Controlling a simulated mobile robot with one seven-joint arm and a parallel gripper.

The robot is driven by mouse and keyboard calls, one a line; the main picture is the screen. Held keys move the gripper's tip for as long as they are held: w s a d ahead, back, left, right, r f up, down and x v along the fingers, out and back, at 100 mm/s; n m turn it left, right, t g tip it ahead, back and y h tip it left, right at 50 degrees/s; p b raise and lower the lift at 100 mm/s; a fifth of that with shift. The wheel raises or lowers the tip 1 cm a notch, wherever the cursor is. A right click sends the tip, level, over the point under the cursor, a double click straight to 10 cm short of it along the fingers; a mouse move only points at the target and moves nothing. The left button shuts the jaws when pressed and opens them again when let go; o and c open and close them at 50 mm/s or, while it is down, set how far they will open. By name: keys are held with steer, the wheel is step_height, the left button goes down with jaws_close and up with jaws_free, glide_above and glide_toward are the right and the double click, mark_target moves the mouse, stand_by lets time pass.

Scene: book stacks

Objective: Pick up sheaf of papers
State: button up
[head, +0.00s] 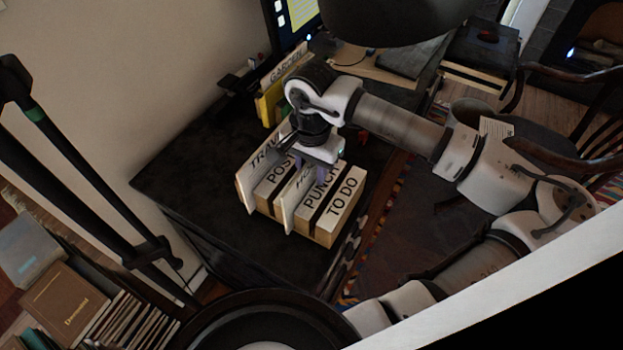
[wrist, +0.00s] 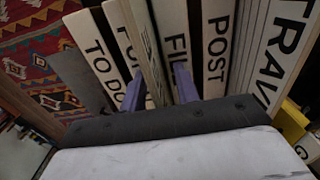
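Several upright labelled stacks stand side by side on the dark desk, marked TO DO (head: 343,197), PUNCH (head: 319,193) and POST (head: 280,177), among others. A thin sheaf (wrist: 149,50) stands among them in the wrist view, its lettering too small to read, beside a stack marked FIL (wrist: 174,35). I cannot tell which stack is the task's sheaf of papers. My gripper (head: 311,170) points down over the middle of the row. In the wrist view its two purple fingers (wrist: 159,88) are apart, one to each side of the thin sheaf's lower end. Finger contact cannot be made out.
The desk (head: 190,150) has bare room left of the row. A stack marked GARDEN (head: 285,68), a yellow item (head: 268,105) and a monitor (head: 290,22) stand behind. A patterned rug (wrist: 45,65) lies beside the desk. Books (head: 65,300) fill the lower left.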

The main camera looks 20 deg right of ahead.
steer(key=shift+f+b, duration=0.15)
steer(key=shift+b, duration=0.2)
stand_by(0.4)
jaws_close()
